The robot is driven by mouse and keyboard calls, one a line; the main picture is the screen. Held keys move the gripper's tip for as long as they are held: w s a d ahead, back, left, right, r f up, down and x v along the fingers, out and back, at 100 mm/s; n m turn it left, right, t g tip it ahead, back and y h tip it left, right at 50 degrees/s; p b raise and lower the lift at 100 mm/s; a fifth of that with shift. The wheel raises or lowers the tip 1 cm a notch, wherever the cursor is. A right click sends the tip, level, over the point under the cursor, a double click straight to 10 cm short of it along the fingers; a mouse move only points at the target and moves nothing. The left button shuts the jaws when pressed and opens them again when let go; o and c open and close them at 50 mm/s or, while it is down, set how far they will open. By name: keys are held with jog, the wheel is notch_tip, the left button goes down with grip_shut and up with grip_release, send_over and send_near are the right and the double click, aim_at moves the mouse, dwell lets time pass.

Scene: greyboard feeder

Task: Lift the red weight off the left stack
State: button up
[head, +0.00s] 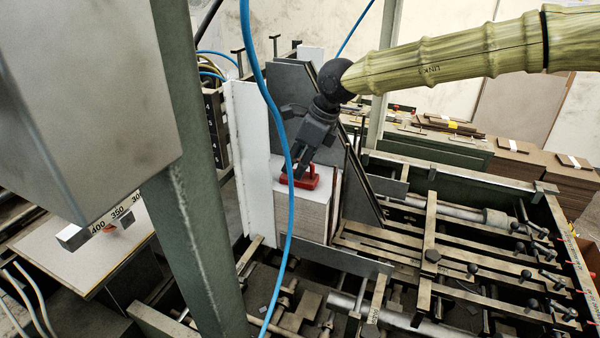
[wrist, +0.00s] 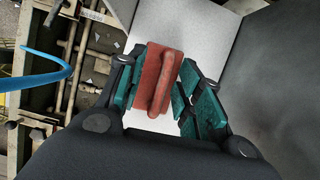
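The red weight (head: 312,182) sits on top of a stack of pale greyboard sheets (head: 305,213) between a white upright panel and dark plates. My gripper (head: 301,172) points down at the weight from above, partly covering it. In the wrist view the weight (wrist: 153,92) shows as a flat red plate with a raised bar handle. The fingers of my gripper (wrist: 157,80) stand apart, one on each side of the handle, with a visible gap on the right. Whether the left finger touches the plate edge cannot be told.
A blue hose (head: 276,120) hangs in front of the stack. A white panel (head: 250,150) stands close on the left and a dark plate (head: 358,180) on the right. A thick green post (head: 190,150) is nearer, at left. Rails and knobs (head: 470,268) fill the right side.

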jog(key=shift+d, duration=0.25)
jog(key=shift+c, duration=0.5)
jog(key=shift+a, duration=0.15)
grip_shut()
jog(key=shift+r, duration=0.1)
